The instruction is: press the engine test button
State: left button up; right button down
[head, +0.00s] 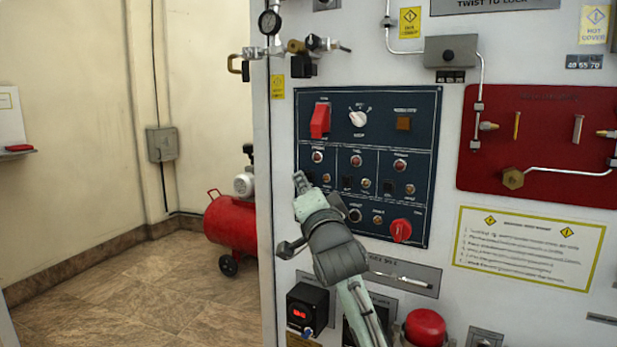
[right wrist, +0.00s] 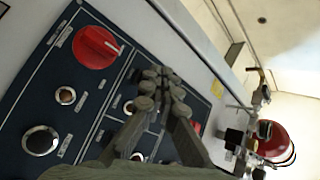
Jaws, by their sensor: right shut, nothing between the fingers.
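The dark blue control panel (head: 337,94) is on the white cabinet front. The labels are too small to read, so I cannot tell which one is the engine test button. My right gripper (head: 301,181) is shut and empty in front of the panel's left edge, and hides part of the lower left section. In the right wrist view its fingertips (right wrist: 166,78) overlap the panel; contact is unclear. My left gripper is not in view.
A gauge and valve fittings (head: 312,44) stick out at the cabinet's upper left. A red plate with pipes (head: 540,100) is right of the panel. A box with a red display (head: 306,310) and a red dome (head: 425,326) lie below. A red compressor (head: 230,222) stands left on open floor.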

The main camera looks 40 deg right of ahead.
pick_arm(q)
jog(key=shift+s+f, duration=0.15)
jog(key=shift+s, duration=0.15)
pick_arm(e)
jog(key=shift+d, duration=0.15)
jog(key=shift+w+d, duration=0.1)
jog(key=shift+d, duration=0.05)
pick_arm(q)
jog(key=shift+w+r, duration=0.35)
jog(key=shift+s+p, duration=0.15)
jog(key=shift+p, duration=0.2)
pick_arm(e)
jog(key=shift+w+d, duration=0.2)
jog(key=shift+d, duration=0.25)
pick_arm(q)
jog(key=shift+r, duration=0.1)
pick_arm(e)
jog(key=shift+a, duration=0.1)
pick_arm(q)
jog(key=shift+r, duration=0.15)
pick_arm(e)
jog(key=shift+s+a, duration=0.3)
jog(key=shift+a, duration=0.35)
